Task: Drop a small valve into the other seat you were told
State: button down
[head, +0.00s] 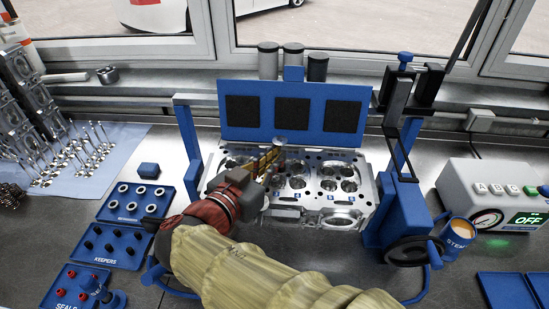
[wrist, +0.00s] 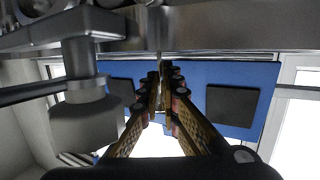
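The silver cylinder head (head: 364,197) lies on the blue stand in the middle of the bench, its round seats facing up. My gripper (head: 274,152) is over the left-middle part of it, partly hiding the seats there. Its fingers also show in the wrist view (wrist: 163,85), nearly together. A small grey disc, seemingly the head of a small valve (head: 280,141), shows at the fingertips. A thin stem-like piece (wrist: 158,57) shows between the tips in the wrist view. Whether it touches a seat cannot be told. More valves (head: 68,157) stand on the blue cloth at left.
A blue panel (head: 257,87) with black pads rises behind the head. A blue spring-compressor arm (head: 400,150) stands at its right. Keeper trays (head: 93,262) lie left of my arm.

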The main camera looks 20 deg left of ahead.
jog(key=shift+f, duration=0.35)
jog(key=c, duration=2)
grip_release()
jog(key=shift+c, duration=0.2)
jog(key=shift+o, duration=0.4)
jog(key=shift+s+f, duration=0.1)
